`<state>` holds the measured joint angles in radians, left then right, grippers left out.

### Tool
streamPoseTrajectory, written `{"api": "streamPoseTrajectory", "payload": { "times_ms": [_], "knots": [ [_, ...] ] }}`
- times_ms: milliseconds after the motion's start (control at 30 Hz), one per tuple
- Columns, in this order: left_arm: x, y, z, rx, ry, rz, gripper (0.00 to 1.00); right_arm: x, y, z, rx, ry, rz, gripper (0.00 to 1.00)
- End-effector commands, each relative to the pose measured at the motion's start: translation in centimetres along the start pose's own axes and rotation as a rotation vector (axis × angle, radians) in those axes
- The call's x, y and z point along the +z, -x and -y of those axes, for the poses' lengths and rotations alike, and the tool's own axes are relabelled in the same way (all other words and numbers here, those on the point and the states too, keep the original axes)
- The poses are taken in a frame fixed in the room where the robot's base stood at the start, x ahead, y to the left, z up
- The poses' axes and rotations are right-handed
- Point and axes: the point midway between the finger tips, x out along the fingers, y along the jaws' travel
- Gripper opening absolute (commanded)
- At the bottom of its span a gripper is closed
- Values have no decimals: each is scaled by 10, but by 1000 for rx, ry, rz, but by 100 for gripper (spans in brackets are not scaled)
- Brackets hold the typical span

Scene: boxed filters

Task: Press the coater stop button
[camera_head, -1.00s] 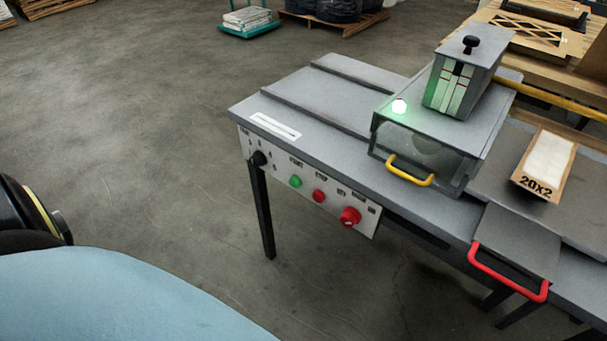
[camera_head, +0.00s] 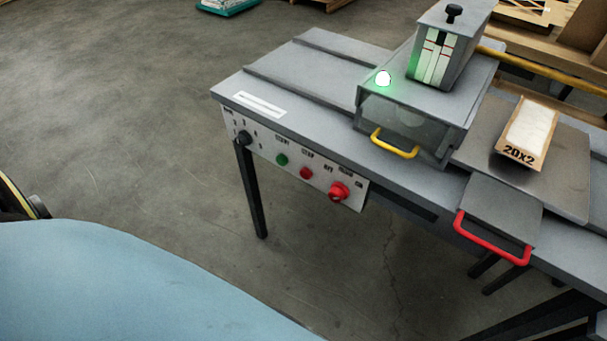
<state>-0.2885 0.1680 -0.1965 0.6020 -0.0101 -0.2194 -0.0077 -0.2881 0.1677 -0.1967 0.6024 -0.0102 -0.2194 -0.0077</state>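The coater (camera_head: 320,95) is a grey bench machine with a white control panel (camera_head: 262,165) on its front side. The panel carries a black knob (camera_head: 244,138), a green start button (camera_head: 282,160), a smaller red stop button (camera_head: 306,173) and a larger red knob-like button (camera_head: 339,191) at the right end. A white-green lamp (camera_head: 383,78) glows on top of the machine's housing. Neither of my grippers is in view, and nothing touches the buttons.
A box marked 20X2 (camera_head: 519,153) lies on the right part of the bench. A yellow handle (camera_head: 394,146) and a red handle (camera_head: 490,243) stick out from the front. Bare concrete floor (camera_head: 130,130) lies left of the bench.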

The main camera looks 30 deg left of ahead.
Motion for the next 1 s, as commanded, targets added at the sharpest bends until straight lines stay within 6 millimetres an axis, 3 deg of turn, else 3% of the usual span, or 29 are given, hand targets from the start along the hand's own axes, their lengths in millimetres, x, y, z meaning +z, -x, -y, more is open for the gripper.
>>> {"api": "streamPoseTrajectory", "payload": {
  "times_ms": [33, 167, 1000],
  "knots": [
    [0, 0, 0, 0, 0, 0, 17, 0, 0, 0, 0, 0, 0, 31],
    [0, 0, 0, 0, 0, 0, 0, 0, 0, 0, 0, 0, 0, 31],
    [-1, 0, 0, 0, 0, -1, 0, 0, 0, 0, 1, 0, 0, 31]
  ]
}}
